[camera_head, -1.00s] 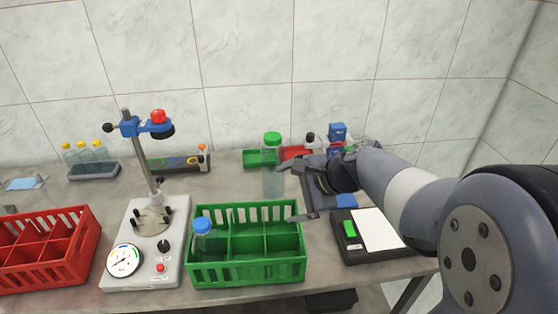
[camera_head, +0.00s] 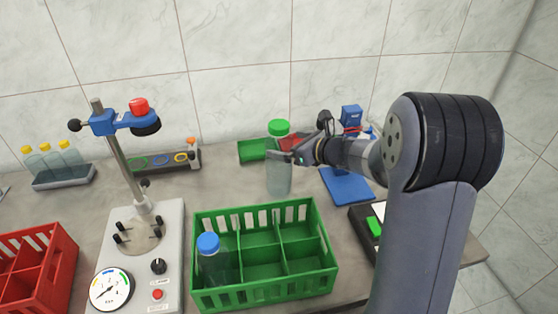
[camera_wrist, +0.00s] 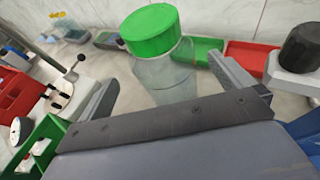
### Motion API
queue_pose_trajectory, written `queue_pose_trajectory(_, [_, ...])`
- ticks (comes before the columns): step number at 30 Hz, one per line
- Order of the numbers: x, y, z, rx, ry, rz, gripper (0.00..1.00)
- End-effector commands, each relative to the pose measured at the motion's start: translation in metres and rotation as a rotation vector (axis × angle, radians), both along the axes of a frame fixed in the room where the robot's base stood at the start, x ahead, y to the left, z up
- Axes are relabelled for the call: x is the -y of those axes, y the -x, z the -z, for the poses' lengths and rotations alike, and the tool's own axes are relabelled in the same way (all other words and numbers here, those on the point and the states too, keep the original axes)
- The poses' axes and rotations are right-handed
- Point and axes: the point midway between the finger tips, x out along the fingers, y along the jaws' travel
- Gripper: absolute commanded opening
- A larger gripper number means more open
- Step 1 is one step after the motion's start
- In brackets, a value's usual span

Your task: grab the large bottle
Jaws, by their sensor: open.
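The large bottle (camera_head: 279,178), clear with a green cap, stands upright on the table behind the green crate. In the wrist view the bottle (camera_wrist: 165,73) shows between my two fingers, its green cap (camera_wrist: 150,29) above them. My gripper (camera_wrist: 162,80) is open, one finger to each side of the bottle, with a gap to the right finger. In the head view my gripper (camera_head: 285,155) reaches in from the right at the bottle's upper body. The bottle's lower part is hidden in the wrist view. I cannot tell whether a finger touches it.
A green crate (camera_head: 325,262) holds a blue-capped bottle (camera_head: 211,262). A stand with a gauge (camera_head: 165,235) is at left, beside a red crate (camera_head: 55,262). Green (camera_head: 252,150) and red trays (camera_wrist: 245,56) lie behind the bottle. A blue device (camera_head: 350,185) stands to the right.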

Motion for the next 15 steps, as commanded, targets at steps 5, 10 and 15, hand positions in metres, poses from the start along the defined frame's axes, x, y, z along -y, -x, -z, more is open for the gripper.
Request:
queue_pose_trajectory(5, [-0.01,-0.013,0.008,-0.001,0.0,-0.002,1.0])
queue_pose_trajectory(10, [-0.024,-0.029,0.016,-0.001,0.001,-0.003,1.0])
queue_pose_trajectory(15, [-0.031,-0.037,0.021,0.001,0.001,-0.001,1.0])
